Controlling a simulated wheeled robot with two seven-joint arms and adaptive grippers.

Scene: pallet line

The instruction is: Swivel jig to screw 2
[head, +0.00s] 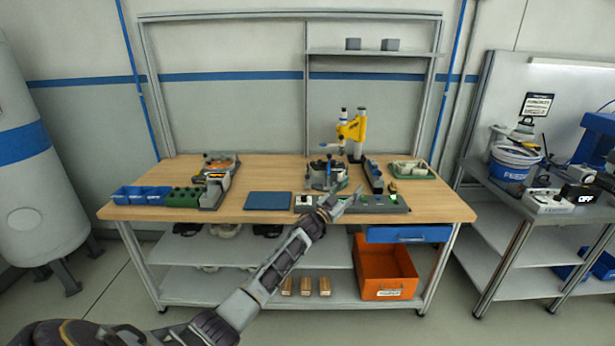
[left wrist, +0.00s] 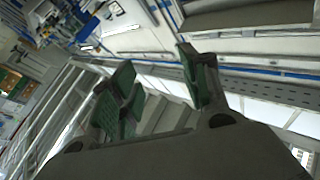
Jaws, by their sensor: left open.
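The jig (head: 325,174), a grey fixture with a dark round top, stands on the workbench (head: 230,178) right of the middle in the head view. Its screws are too small to tell apart. My left gripper (head: 350,196) reaches in from below and hangs by the bench's front edge, in front of the jig. In the left wrist view the left gripper (left wrist: 155,62) shows green-padded fingers spread apart with nothing between them. The jig is not recognisable in that view. My right gripper is not in view.
A yellow press (head: 352,130) stands behind the jig. A dark panel (head: 385,204) lies at the front right. An orange crate (head: 385,270) is below.

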